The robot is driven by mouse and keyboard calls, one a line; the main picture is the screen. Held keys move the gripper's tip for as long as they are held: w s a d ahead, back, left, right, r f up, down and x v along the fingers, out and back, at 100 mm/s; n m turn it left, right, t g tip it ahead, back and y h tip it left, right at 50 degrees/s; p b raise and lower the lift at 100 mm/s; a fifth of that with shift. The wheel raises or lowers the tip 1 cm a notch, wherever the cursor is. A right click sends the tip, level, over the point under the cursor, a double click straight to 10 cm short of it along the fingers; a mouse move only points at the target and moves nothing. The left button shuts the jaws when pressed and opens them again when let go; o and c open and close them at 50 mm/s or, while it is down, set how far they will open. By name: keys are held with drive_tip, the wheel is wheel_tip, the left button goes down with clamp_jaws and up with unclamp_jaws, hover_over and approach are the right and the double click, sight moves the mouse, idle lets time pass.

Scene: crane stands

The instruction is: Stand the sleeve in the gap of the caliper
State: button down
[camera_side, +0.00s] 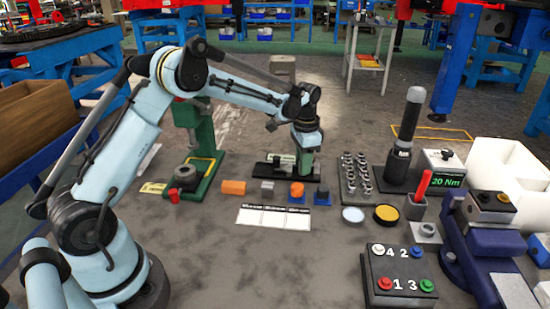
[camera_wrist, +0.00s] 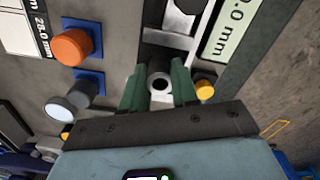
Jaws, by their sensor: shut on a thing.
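My gripper (camera_wrist: 159,88) has green fingers shut on the sleeve, a pale ring-shaped piece with a dark hole (camera_wrist: 159,78). The sleeve is upright, seen from its top end. In the side view my gripper (camera_side: 303,168) points down at the right part of the caliper (camera_side: 262,168), a dark bar with a pale readout. In the wrist view the caliper's silver jaw parts (camera_wrist: 178,22) lie just beyond the sleeve, with the readout to the right. The fingers hide the sleeve in the side view. I cannot tell whether the sleeve's bottom touches anything.
Orange (camera_side: 297,190) and dark (camera_side: 321,194) pieces on blue bases stand just in front. A white labelled card (camera_side: 274,217) lies nearer. A socket rack (camera_side: 356,177) stands to the right.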

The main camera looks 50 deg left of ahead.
drive_tip(key=shift+f, duration=0.5)
drive_tip(key=c, duration=0.8)
unclamp_jaws()
drive_tip(key=shift+c, duration=0.2)
drive_tip(key=shift+a, duration=0.1)
wheel_tip(320, 180, up, 13)
drive_tip(key=s+d+r+n+t, duration=0.1)
drive_tip(key=s+d+r+t, duration=0.15)
drive_tip(key=s+r, duration=0.2)
drive_tip(key=s+d+f+n+t, duration=0.1)
drive_tip(key=s+d+f+t, duration=0.1)
drive_tip(key=s, duration=0.6)
drive_tip(key=s+d+f+n+t, duration=0.2)
drive_tip(key=s+d, duration=0.1)
drive_tip(key=s, duration=0.6)
drive_tip(key=shift+d+f+n+t, duration=0.25)
drive_tip(key=shift+d+n+t, duration=0.05)
drive_tip(key=shift+d+t, duration=0.1)
